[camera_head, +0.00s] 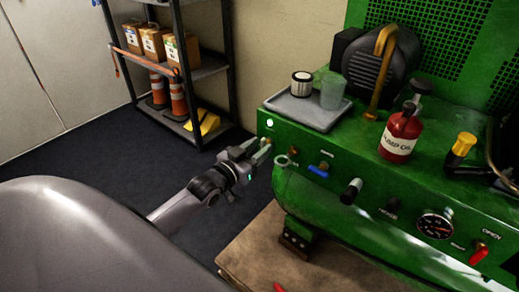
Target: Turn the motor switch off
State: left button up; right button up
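A green compressor (345,182) stands at the right with a row of controls along its front. My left gripper (266,148) reaches the left end of this front panel, beside a small brass-coloured part (293,151) and below a round white light (270,122). Its two fingers show a narrow gap and appear open. The fingers cover part of the panel, so I cannot make out the motor switch or its position, nor tell whether the fingers touch it. My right gripper is not in view.
A blue-handled valve (318,171), a black knob (351,191), a gauge (434,224) and a red lever (479,254) line the panel. A red oil bottle (401,135) and grey tray (310,111) stand on top. A shelf (205,66) is behind; dark floor (95,150) is clear.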

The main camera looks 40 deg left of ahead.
pick_arm(q)
jog(key=shift+w, duration=0.35)
grip_shut()
